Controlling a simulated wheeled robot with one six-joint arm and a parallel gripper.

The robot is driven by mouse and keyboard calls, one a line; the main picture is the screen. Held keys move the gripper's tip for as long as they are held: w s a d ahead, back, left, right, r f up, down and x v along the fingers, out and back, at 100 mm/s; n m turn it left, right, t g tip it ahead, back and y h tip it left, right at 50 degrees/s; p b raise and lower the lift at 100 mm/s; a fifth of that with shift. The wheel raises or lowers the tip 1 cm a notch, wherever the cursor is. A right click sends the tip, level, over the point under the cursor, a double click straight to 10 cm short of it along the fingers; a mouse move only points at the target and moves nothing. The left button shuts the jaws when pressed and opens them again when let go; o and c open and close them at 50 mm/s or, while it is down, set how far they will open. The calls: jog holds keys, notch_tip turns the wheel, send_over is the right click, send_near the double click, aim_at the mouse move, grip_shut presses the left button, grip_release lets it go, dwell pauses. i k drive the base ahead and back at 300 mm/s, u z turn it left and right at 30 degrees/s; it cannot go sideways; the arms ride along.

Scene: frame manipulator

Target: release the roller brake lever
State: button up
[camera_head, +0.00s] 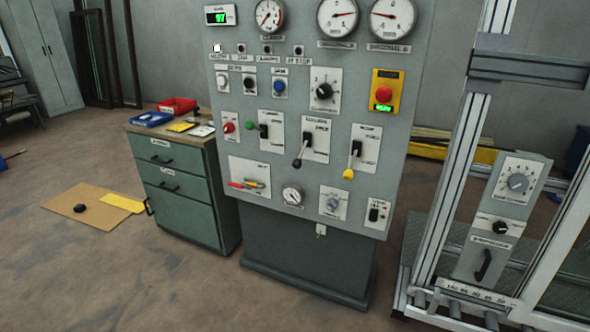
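The grey control panel (300,222) stands in the middle and carries several levers. One lever with a black knob (297,162) points down-left, and one with a yellow knob (348,173) points down. A red and yellow handle pair (247,184) sits lower left on the panel. On the framed machine at right, a small panel has a black lever (484,265), tilted slightly, just above a row of rollers (455,309). The labels are too small to read, so which one is named roller brake is not certain. My gripper is not in view.
A green drawer cabinet (190,193) with red and blue trays stands left of the panel. The machine's aluminium post (455,165) rises between the panel and the small lever plate. A cardboard sheet (85,207) lies on the floor at left. The front floor is clear.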

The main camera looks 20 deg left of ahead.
aim_at(297, 163)
jog(key=u, duration=0.5)
jog(key=k, duration=0.6)
jog(key=u, duration=1.15)
jog(key=i, duration=1.5)
jog(key=z, duration=0.6)
jog(key=i, duration=0.5)
jog(key=z, duration=0.45)
